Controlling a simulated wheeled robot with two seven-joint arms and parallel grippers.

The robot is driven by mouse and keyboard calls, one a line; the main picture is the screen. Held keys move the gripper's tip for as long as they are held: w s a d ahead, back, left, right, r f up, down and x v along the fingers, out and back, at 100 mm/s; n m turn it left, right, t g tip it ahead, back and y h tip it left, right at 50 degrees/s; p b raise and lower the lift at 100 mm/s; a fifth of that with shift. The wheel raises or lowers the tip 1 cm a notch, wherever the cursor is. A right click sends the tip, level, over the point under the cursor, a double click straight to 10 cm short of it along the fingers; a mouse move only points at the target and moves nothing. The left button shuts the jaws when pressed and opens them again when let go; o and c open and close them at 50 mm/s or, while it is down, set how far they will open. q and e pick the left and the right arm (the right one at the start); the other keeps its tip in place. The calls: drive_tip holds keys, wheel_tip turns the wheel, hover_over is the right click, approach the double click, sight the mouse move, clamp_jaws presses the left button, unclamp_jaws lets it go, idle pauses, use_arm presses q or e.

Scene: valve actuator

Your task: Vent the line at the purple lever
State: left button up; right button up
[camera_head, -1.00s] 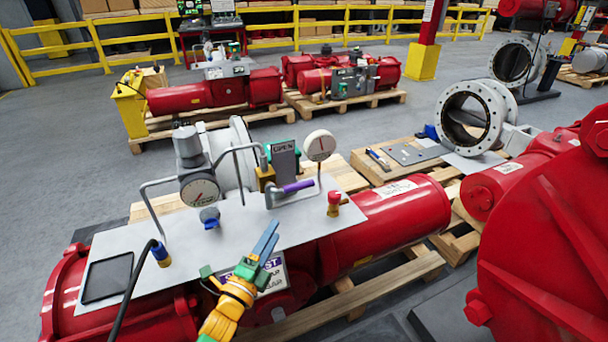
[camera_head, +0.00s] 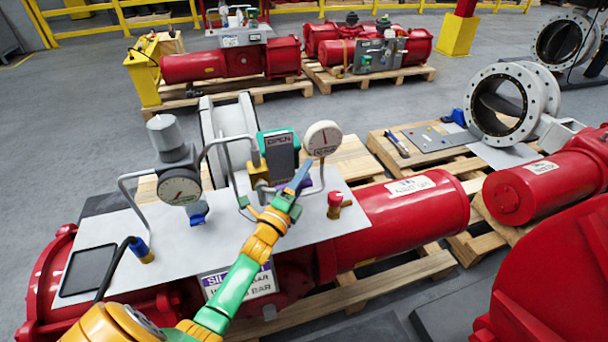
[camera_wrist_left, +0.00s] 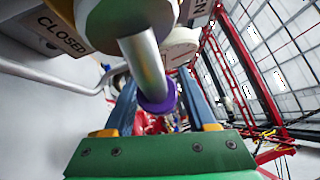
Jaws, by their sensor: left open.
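The purple lever (camera_head: 306,184) sits on the grey panel of the red actuator, below the OPEN sign, and is partly hidden behind my left gripper. In the left wrist view its steel shaft comes toward the camera, and its purple sleeve (camera_wrist_left: 158,101) shows between the two blue fingers. My left gripper (camera_head: 299,177) is open at the lever, with one finger on each side of the sleeve in the wrist view (camera_wrist_left: 158,95). I cannot tell whether a finger touches it. My right gripper is not in view.
A round gauge (camera_head: 323,139) stands just right of the lever, and a red knob (camera_head: 334,199) is on the panel's right. A dial gauge (camera_head: 180,190), bent pipes and a blue fitting (camera_head: 198,213) are to the left. A CLOSED label (camera_wrist_left: 58,33) shows in the wrist view.

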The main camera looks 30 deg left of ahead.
use_arm(q)
drive_tip(key=shift+s+r, duration=0.1)
drive_tip(key=shift+s, duration=0.05)
clamp_jaws()
drive_tip(key=shift+r, duration=0.1)
idle(1.0)
